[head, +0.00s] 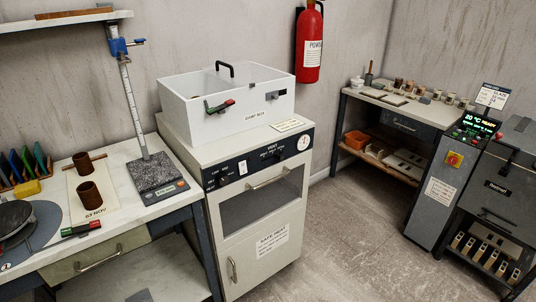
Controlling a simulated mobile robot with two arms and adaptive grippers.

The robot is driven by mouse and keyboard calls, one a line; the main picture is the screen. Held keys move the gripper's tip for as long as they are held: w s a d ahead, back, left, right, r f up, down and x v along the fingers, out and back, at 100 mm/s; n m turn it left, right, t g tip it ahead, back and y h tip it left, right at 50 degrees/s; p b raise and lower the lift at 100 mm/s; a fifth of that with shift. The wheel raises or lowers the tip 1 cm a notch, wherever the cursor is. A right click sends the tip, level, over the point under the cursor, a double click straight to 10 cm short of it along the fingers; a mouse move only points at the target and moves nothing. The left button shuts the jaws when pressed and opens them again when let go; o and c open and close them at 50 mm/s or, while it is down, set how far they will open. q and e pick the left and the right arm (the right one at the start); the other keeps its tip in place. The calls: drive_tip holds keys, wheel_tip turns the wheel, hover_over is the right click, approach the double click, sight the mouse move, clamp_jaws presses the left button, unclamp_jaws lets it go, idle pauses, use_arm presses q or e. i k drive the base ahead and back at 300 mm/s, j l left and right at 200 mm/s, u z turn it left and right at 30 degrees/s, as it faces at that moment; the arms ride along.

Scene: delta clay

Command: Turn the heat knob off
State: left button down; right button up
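A pale cabinet (262,235) with a glass-fronted door stands in the middle of the head view. Its dark front control panel (258,161) has a dark knob (222,181) at the left end. A second dark knob (278,153) sits under a label that seems to read VENT. A white switch plate (243,168) and a round white gauge (303,143) are also on the panel. The lettering is too small to tell for sure which knob is the heat knob or where it points. Neither of my grippers is in view.
A white lidded box (228,100) sits on the cabinet. A worktable (128,212) with a height gauge (130,90) adjoins at left. At right are a shelf table (408,108) and a grey control pillar (447,190). The floor (350,235) between is clear.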

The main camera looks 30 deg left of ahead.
sight(222, 179)
drive_tip(key=j+u, duration=0.15)
drive_tip(key=u, duration=1.1)
